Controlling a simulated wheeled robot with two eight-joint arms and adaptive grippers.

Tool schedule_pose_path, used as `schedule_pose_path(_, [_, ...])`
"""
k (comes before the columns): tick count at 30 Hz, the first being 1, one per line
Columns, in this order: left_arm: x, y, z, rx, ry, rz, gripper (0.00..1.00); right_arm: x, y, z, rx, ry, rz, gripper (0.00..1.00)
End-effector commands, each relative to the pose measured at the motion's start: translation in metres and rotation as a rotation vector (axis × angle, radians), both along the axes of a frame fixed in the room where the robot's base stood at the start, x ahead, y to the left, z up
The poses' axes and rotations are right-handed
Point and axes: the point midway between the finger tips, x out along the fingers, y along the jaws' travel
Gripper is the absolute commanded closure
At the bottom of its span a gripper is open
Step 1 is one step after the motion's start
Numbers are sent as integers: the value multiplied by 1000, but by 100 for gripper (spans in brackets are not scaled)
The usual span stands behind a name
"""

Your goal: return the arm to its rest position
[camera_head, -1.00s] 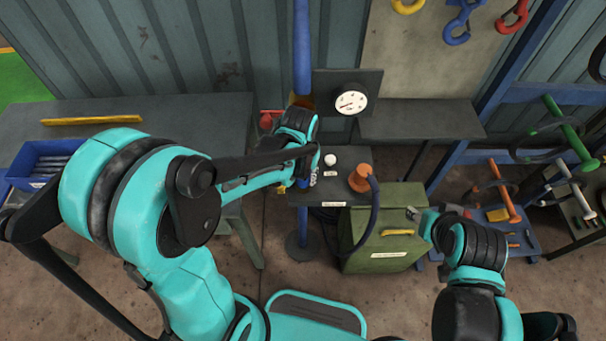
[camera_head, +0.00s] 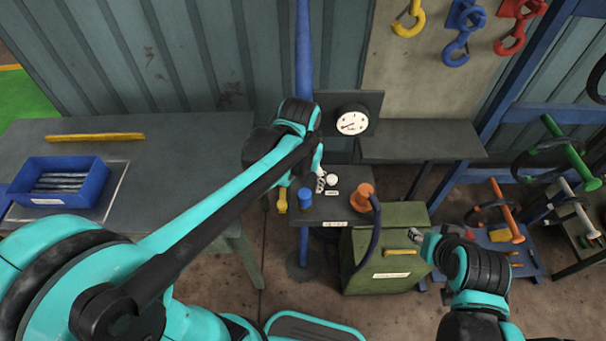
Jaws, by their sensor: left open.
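My left arm reaches from the lower left to the small grey stand. Its gripper (camera_head: 320,183) is open, small and partly hidden by my wrist, and hangs over the stand's left part near a white knob (camera_head: 331,180). I see nothing in it. A blue cylinder (camera_head: 305,199) and an orange cone-shaped fitting (camera_head: 362,196) with a dark hose stand on the small stand (camera_head: 334,214).
A white dial gauge (camera_head: 352,122) stands behind the stand, close to my left wrist. A blue post (camera_head: 303,50) rises behind it. A grey workbench (camera_head: 190,150) with a blue bin (camera_head: 60,180) and a yellow bar (camera_head: 95,137) lies left. Racks with hooks stand right.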

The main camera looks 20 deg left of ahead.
Motion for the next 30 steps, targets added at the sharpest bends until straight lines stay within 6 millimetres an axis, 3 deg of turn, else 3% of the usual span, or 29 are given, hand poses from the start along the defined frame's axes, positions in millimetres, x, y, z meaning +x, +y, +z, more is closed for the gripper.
schedule_pose_path(6, [-3,0,27,0,0,0,40,0,0,0,0,0,0,55])
schedule_pose_path(14, [-7,2,32,-2,-14,2,40,0,0,-1,0,0,0,55])
schedule_pose_path(20, [-37,18,28,-15,-151,12,40,0,0,-12,0,0,0,55])
schedule_pose_path(24, [-63,32,19,-19,-291,23,40,0,0,-21,0,0,0,55])
schedule_pose_path(30, [-86,44,3,-16,-446,33,40,0,0,-29,0,0,0,55])
